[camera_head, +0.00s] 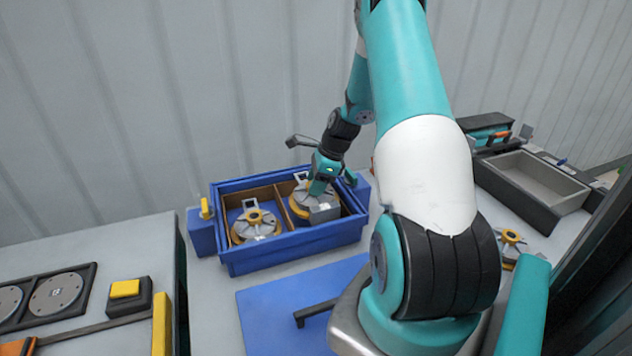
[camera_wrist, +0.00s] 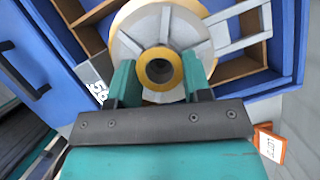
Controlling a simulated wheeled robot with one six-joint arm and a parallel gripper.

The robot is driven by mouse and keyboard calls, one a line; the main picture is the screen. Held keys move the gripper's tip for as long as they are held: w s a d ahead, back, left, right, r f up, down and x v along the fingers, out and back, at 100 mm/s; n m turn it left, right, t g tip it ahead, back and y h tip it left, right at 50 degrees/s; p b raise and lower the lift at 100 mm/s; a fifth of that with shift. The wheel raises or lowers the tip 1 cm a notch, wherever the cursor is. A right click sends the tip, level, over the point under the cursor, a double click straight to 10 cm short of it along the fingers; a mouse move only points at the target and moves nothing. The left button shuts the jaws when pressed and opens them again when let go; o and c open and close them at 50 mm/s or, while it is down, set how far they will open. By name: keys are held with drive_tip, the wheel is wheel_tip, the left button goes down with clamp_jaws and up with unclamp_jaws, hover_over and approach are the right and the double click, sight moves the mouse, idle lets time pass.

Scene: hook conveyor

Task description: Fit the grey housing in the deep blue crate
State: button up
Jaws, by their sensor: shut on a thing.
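The deep blue crate (camera_head: 290,250) stands on the grey table, with a brown divider making compartments. A grey housing with a yellow ring (camera_head: 256,226) lies in the left compartment. My gripper (camera_head: 318,190) reaches into the right compartment and is shut on another grey housing (camera_head: 303,205). In the wrist view this grey housing (camera_wrist: 190,35) sits between my fingers (camera_wrist: 160,88), its yellow hub ring facing the camera. It looks to be inside the crate walls; whether it rests on the floor is hidden.
A blue lid or panel with a black handle (camera_head: 275,295) lies in front of the crate. A grey open bin (camera_head: 535,175) stands at right, and another yellow-and-grey part (camera_head: 510,242) lies on the table. A side bench with a yellow button (camera_head: 125,289) is at left.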

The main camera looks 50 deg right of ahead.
sight(316, 199)
drive_tip(key=shift+f+b, duration=1.5)
drive_tip(key=shift+f, duration=1.45)
drive_tip(key=o, duration=1.3)
drive_tip(key=b+v, duration=0.2)
drive_tip(key=v, duration=1.5)
drive_tip(key=shift+s+d+r, duration=0.15)
drive_tip(key=shift+r, duration=0.05)
